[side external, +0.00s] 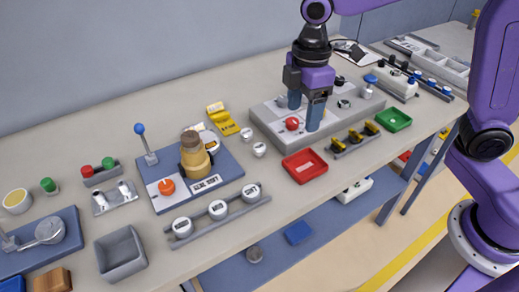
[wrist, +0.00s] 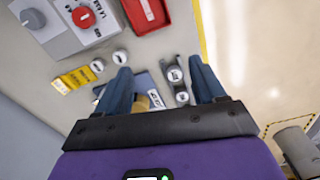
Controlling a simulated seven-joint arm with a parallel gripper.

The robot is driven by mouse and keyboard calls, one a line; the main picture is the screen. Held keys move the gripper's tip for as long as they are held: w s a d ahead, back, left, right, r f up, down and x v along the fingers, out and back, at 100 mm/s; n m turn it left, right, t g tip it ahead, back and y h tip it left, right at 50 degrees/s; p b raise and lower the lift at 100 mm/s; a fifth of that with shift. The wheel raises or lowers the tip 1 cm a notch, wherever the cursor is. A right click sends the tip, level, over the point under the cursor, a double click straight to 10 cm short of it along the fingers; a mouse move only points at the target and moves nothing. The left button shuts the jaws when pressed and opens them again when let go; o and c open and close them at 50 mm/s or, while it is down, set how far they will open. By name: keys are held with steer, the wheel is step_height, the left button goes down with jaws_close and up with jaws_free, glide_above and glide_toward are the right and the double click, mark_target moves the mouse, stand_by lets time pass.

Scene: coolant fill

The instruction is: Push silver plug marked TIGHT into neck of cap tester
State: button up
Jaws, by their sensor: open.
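Three silver plugs with dark lettering on white tops stand in a grey rack (side external: 222,219): a left one (side external: 182,227), a middle one (side external: 217,208) and a right one (side external: 251,190). The lettering is too small for me to tell which says TIGHT. The cap tester (side external: 226,166) has a blue base, a tan neck (side external: 194,152), an orange knob and a blue-tipped lever. My gripper (side external: 305,112) is open and empty, above the grey box right of the tester. In the wrist view, plugs (wrist: 175,74) show between my open fingers (wrist: 162,85); the tester is mostly hidden.
The grey box (side external: 270,118) has a red knob. A red tray (side external: 305,165), a green tray (side external: 393,120) and a yellow-and-black row stand near it. Two loose white-topped pieces (side external: 259,149) and a yellow stand (side external: 221,119) lie between box and tester. A grey bin (side external: 121,253) stands left.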

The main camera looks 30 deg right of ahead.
steer(key=n, duration=0.2)
glide_above(260, 146)
steer(key=f, duration=0.2)
step_height(260, 146, down, 12)
steer(key=shift+d+r, duration=0.15)
steer(key=shift+r, duration=0.1)
steer(key=shift+f, duration=2.75)
steer(key=shift+c, duration=0.3)
steer(key=c, duration=1.1)
